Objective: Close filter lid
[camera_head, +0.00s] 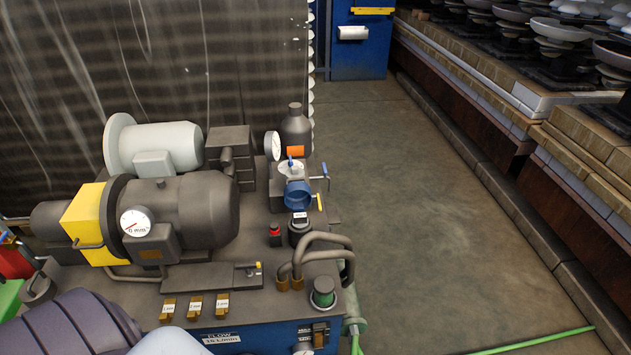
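A small blue round housing (298,196) sits at the right side of the machine's top, and it looks like the filter. Its upper end looks open. A pale round disc (291,169) with a blue handle stands just behind it and looks like the lid, tilted up off the housing; the parts are too small to be sure. A blue lever and a yellow lever stick out on the right of these parts. Neither of my grippers can be made out in this view.
The hydraulic unit (215,256) carries a dark motor (193,208), gauge (135,222), dark bottle (296,132) and bent hoses (322,254). A ribbed dark shape (70,325) fills the lower left. Clear floor (410,200) lies right, before shelves (490,130) of insulators.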

